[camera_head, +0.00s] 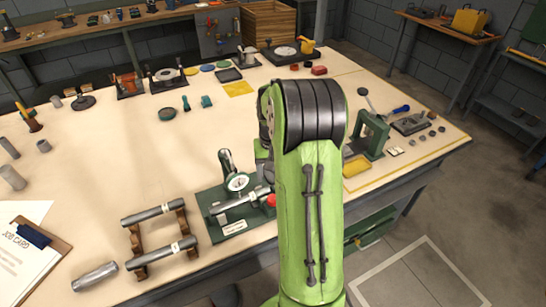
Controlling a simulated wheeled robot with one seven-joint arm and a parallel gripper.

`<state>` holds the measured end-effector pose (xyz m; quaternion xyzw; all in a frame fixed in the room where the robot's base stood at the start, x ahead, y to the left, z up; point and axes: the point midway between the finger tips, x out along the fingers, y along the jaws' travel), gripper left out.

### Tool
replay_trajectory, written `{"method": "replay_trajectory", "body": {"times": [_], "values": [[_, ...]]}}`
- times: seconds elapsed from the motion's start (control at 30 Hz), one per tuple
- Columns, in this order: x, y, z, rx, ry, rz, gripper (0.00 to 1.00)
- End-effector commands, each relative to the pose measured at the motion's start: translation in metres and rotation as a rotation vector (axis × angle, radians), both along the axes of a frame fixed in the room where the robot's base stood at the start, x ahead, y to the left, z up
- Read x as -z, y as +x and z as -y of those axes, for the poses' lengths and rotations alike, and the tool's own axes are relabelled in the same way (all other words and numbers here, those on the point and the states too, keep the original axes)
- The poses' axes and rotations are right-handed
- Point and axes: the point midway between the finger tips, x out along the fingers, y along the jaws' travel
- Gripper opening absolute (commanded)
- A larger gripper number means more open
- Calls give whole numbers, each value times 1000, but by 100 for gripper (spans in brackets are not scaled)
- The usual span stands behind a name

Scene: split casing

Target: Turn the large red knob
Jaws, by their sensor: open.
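A round red knob (271,200) shows at the right end of a bench device with a green base (217,208). The device carries a silver bar and a round white dial (237,182) on an upright stand. My green arm stands just right of the knob and covers the bench behind it. A grey part left of the arm, above the knob, may be my wrist. The jaws are hidden behind the arm, and I cannot tell whether they touch anything.
Two metal bars lie on a brown wooden rack (137,241) left of the device. A loose cylinder (95,277) and a clipboard (27,245) lie at lower left. A green press (369,134) stands right of my arm. The bench (130,150) is clear at centre left.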

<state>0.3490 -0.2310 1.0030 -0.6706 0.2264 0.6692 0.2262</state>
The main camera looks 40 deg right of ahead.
Motion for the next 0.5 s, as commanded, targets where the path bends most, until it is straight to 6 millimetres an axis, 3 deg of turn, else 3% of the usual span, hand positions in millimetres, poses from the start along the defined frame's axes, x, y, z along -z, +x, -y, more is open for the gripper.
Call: {"method": "replay_trajectory", "body": {"times": [0.03,0.2,0.5], "values": [[-17,1,0,0,-3,4,65],[-45,0,0,1,-2,1,65],[-50,0,0,1,1,-1,65]]}}
